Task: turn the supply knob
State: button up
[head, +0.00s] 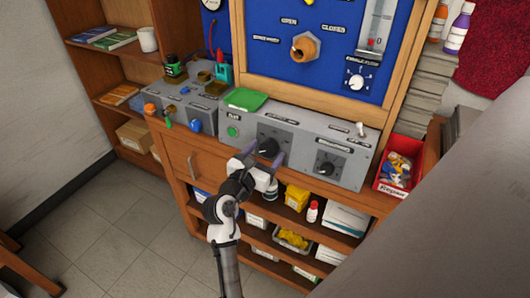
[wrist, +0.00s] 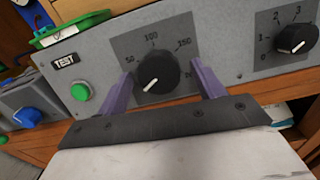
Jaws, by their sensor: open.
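A black round knob with a white pointer line (wrist: 158,72) sits on a dark dial plate marked 50, 100 and 150, on the front of a grey panel box. In the head view this knob (head: 268,147) is left of centre on the box. Its pointer points down and to the left in the wrist view. My gripper (wrist: 163,80) is open, with one purple finger on each side of the knob; I cannot tell whether they touch it. In the head view my gripper (head: 264,155) reaches the panel from below. No supply label is readable.
A second black knob (wrist: 296,39) with a numbered scale sits to the right. A green button (wrist: 80,92) under a TEST label is to the left. A green tray (head: 245,99) lies on the box. A red bin (head: 384,187) stands at the right. Shelves with goods lie below.

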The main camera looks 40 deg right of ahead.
jog(key=c, duration=1)
jog(key=shift+m, duration=0.3)
